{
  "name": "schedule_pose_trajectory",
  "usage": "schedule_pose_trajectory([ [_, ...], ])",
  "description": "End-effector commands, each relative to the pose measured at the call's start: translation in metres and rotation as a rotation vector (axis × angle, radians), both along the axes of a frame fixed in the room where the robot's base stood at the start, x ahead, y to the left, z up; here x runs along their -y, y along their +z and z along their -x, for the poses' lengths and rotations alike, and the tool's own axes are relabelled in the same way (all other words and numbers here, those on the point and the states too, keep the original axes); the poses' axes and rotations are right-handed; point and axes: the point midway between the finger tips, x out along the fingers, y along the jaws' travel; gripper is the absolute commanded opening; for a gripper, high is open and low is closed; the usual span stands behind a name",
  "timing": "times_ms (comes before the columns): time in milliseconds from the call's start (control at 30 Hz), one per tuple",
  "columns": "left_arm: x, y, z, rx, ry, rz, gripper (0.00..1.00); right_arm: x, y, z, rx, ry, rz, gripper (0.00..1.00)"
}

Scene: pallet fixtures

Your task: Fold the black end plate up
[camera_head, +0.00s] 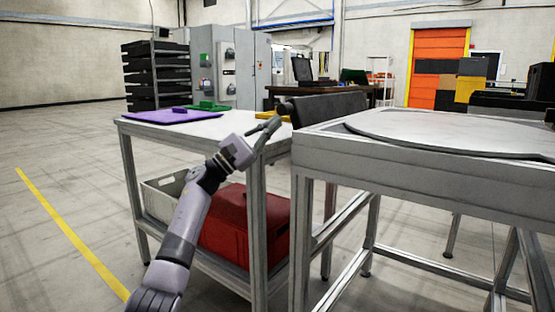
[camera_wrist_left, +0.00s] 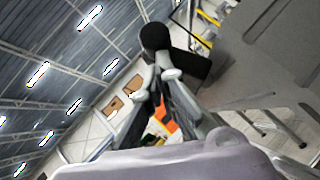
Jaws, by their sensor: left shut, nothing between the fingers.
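The black end plate (camera_head: 330,108) shows in the head view as a dark panel at the gap between the white-topped table and the grey table, its face toward me and roughly upright. A dark rounded end (camera_head: 284,107) sits at its left. In the left wrist view the plate (camera_wrist_left: 190,68) is a dark slab behind a black round end (camera_wrist_left: 155,37). My left gripper (camera_head: 273,124) is shut and empty, just in front of the plate's left end. In the wrist view its fingertips (camera_wrist_left: 158,80) lie close to that end; I cannot tell whether they touch. My right gripper is out of view.
The white-topped table (camera_head: 205,128) holds a purple sheet (camera_head: 165,115) and a green item (camera_head: 207,106). A red crate (camera_head: 240,222) and a grey bin (camera_head: 160,198) stand on its lower shelf. The grey table (camera_head: 420,170) bears a large flat round plate (camera_head: 460,132). Open floor lies at left.

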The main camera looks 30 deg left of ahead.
Motion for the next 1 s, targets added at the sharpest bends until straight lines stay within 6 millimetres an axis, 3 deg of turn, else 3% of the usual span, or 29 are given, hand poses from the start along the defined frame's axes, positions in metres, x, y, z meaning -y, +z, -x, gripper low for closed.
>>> schedule_pose_trajectory([
  [267, 0.005, 0.011, 0.000, 0.014, 0.000, -0.178, 0.00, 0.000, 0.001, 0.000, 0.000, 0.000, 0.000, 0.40],
  [1000, 0.009, 0.014, 0.000, 0.012, 0.000, -0.169, 0.00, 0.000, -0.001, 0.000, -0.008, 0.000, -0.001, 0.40],
])
